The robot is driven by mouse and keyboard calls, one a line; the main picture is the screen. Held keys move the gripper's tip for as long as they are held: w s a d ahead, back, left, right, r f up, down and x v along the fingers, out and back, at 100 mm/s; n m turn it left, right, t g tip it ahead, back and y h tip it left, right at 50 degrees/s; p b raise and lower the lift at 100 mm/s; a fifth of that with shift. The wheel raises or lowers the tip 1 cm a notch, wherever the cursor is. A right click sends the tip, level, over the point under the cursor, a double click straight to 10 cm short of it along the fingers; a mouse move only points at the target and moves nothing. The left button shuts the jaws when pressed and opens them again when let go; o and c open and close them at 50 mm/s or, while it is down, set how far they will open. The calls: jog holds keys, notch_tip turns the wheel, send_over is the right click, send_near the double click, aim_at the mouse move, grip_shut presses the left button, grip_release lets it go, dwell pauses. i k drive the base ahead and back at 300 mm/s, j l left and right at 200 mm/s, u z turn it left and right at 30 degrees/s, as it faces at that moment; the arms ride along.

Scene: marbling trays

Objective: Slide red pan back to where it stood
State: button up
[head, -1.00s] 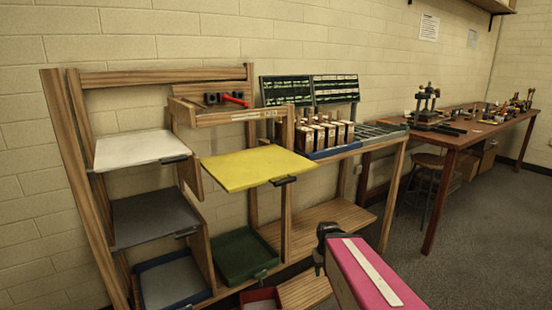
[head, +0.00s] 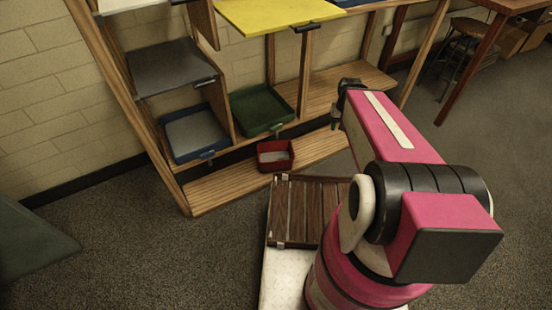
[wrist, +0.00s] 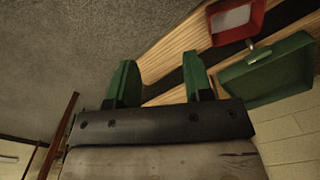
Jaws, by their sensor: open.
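The red pan (head: 275,165) is a small square tray with a grey floor. In the head view it sits on the low wooden board, below and in front of the green tray (head: 262,110). In the wrist view the red pan (wrist: 217,37) shows at the upper right, beside the green tray (wrist: 275,80). My gripper (head: 336,118) is to the right of the red pan and apart from it. In the wrist view its two green fingers (wrist: 160,80) stand apart with nothing between them.
A blue tray (head: 171,142) is left of the green tray, with a grey shelf board (head: 170,68) above it. A yellow board (head: 270,12) juts out higher up. Wooden uprights stand near my arm.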

aim_at(274, 156)
jog(key=l+u, duration=0.15)
jog(key=u, duration=0.25)
jog(key=i+l+u, duration=0.1)
jog(key=u, duration=0.3)
jog(key=l+u, duration=0.2)
jog(key=u, duration=0.2)
jog(key=l+u, duration=0.15)
jog(key=l, duration=0.35)
jog(key=k+l+u, duration=0.15)
jog(key=l, duration=0.4)
jog(key=l+u, duration=0.15)
jog(key=l, duration=0.35)
jog(key=k+l+u, duration=0.15)
jog(key=l, duration=0.3)
